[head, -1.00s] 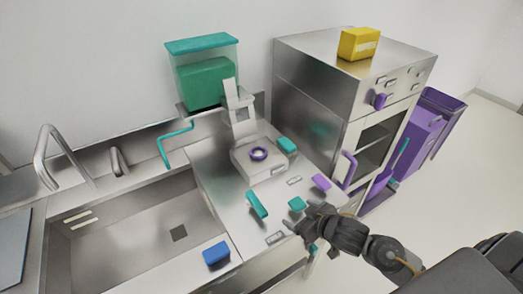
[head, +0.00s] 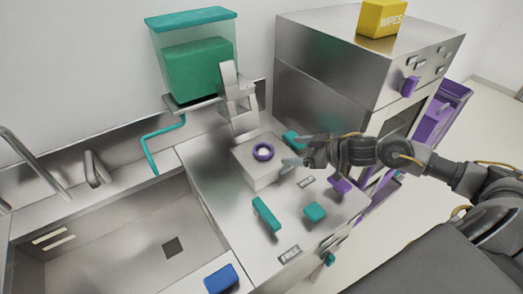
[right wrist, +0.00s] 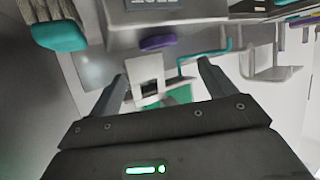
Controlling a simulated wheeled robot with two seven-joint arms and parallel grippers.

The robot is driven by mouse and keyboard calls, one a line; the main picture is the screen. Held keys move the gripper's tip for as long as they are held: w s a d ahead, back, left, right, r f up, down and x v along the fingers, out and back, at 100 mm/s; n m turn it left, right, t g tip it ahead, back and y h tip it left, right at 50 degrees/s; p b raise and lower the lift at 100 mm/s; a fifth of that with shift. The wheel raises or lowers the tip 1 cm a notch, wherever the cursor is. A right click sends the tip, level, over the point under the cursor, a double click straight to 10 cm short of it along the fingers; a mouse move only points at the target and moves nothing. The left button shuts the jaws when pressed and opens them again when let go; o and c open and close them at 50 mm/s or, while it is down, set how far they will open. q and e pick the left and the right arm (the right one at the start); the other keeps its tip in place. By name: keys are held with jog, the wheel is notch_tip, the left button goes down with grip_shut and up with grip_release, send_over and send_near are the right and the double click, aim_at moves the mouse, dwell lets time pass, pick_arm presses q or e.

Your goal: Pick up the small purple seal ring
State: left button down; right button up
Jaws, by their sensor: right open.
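The small purple seal ring (head: 262,159) lies on top of a low steel block (head: 252,173) on the counter. In the right wrist view, which looks upside down, a purple shape that appears to be the ring (right wrist: 158,42) shows edge-on, beyond the fingers. My right gripper (head: 292,152) comes in from the right, just right of the ring, with its jaws apart and empty. Its two fingers also show in the right wrist view (right wrist: 160,80), spread apart. The ring looks clear of both fingers. My left gripper is not in view.
A steel dispenser bracket (head: 238,98) stands behind the block, beside a green-filled container (head: 195,70). A teal handle (head: 266,214), a teal piece (head: 315,212) and a purple piece (head: 341,186) are nearby. The sink (head: 120,235) is left; a steel oven (head: 340,65) stands behind right.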

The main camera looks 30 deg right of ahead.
aim_at(262, 149)
jog(key=x, duration=0.3)
jog(key=shift+d+p, duration=0.15)
jog(key=shift+p, duration=0.2)
jog(key=shift+x, duration=1.1)
jog(key=shift+w+p, duration=0.2)
jog(key=shift+p, duration=0.25)
jog(key=p+x, duration=0.1)
jog(key=x, duration=0.3)
jog(key=shift+w+a+f+p, duration=0.15)
jog(key=shift+a+f+p, duration=0.1)
jog(key=shift+a+p, duration=0.05)
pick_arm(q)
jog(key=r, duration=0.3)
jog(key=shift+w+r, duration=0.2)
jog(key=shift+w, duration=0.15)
pick_arm(e)
jog(key=shift+d, duration=0.1)
